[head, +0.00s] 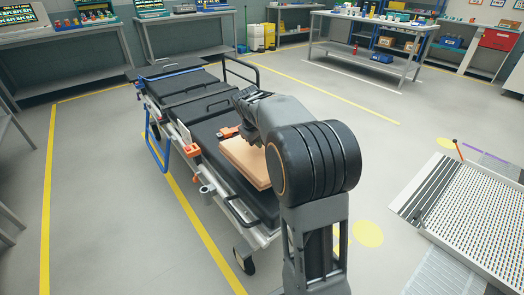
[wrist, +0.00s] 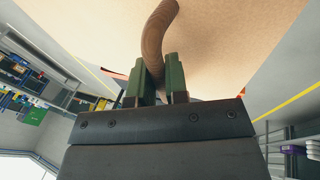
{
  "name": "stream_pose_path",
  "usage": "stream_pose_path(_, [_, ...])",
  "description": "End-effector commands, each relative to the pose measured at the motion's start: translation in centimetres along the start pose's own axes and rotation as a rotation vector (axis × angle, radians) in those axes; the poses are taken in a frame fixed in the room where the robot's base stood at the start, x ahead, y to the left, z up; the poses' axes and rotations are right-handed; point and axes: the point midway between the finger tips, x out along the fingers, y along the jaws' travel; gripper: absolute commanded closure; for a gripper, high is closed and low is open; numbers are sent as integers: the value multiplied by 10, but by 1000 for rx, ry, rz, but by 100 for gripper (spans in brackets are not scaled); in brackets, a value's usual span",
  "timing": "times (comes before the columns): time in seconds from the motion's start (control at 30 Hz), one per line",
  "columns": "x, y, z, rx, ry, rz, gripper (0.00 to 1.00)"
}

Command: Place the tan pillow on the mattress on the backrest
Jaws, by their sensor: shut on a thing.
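The tan pillow (head: 245,160) is at the near end of the stretcher in the head view, over or on the black mattress (head: 205,130). I cannot tell whether it touches the mattress. In the wrist view the pillow (wrist: 230,40) fills much of the top. My gripper (wrist: 155,75) has its two green fingers shut on a brown curved strip (wrist: 157,35) at the pillow. In the head view my arm hides the gripper's fingers and the pillow's right part. The mattress lies in several black sections; I cannot tell which one is the backrest.
The stretcher has a black rail (head: 242,66) at its far side, and an orange part (head: 188,140) and a blue frame (head: 156,148) at its left. A metal ramp (head: 470,225) lies at the right. Workbenches (head: 370,55) stand behind. Floor left of the stretcher is clear.

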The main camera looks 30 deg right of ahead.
Motion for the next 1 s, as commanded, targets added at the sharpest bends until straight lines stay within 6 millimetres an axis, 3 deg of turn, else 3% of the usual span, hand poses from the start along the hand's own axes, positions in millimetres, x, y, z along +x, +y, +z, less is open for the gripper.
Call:
stream_pose_path(0.27, [13,4,-1,1,-2,-2,100])
stream_pose_path(0.53, [45,-3,2,1,-3,-2,100])
stream_pose_path(0.77, [48,-4,3,2,-1,-2,100])
stream_pose_path(0.8, [49,-5,3,2,-3,-3,84])
stream_pose_path(1.0, [48,-5,3,1,-2,-2,65])
